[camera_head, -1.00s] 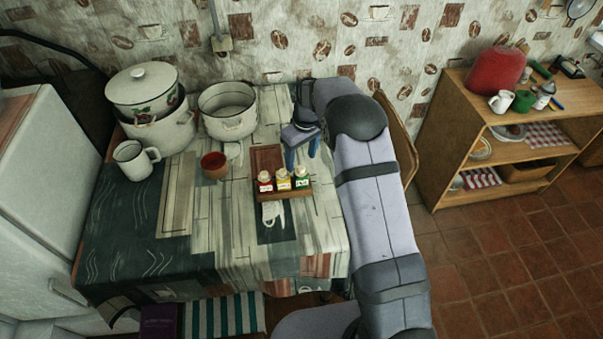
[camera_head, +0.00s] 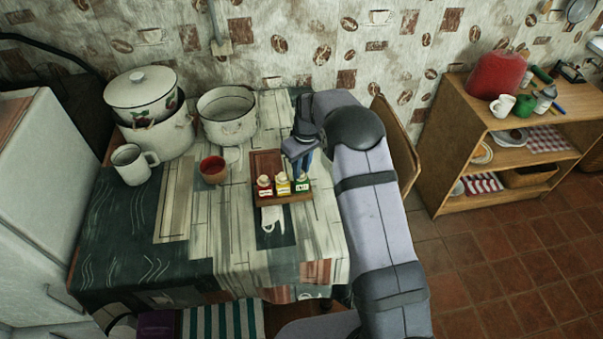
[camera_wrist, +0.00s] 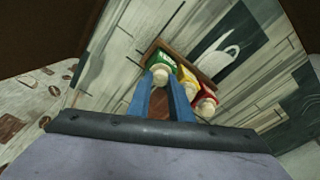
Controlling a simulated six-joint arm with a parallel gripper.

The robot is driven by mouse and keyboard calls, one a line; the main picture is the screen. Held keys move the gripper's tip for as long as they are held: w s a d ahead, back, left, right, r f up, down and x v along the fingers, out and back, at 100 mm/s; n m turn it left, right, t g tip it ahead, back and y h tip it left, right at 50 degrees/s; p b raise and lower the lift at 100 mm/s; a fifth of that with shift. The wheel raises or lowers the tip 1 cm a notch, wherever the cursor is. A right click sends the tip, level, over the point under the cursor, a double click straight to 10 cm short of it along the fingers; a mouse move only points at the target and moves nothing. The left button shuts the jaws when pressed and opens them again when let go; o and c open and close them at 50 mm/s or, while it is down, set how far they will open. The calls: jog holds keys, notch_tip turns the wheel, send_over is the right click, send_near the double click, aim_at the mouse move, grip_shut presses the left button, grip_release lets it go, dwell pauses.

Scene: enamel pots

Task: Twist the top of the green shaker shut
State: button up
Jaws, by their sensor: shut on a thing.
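The green shaker (camera_head: 303,187) stands at the right end of a row of three in a wooden rack (camera_head: 283,199) on the table. It also shows in the wrist view (camera_wrist: 163,61). My gripper (camera_head: 303,172) is above it, pointing down, with its blue fingers (camera_wrist: 160,84) shut on the pale top (camera_wrist: 160,72) of the green shaker. In the head view the fingers hide most of that top. I cannot tell how far the top is turned.
A yellow shaker (camera_head: 283,188) and a red shaker (camera_head: 264,189) stand close beside the green one. A red-brown cup (camera_head: 213,171), a white mug (camera_head: 133,165) and enamel pots (camera_head: 228,117) stand to the left. The table front is clear.

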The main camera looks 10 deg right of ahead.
dwell(0.3)
jog(key=m, duration=0.4)
jog(key=shift+m+p, duration=0.3)
jog(key=shift+p, duration=0.1)
jog(key=shift+m+h, duration=0.4)
jog(key=shift+m, duration=0.8)
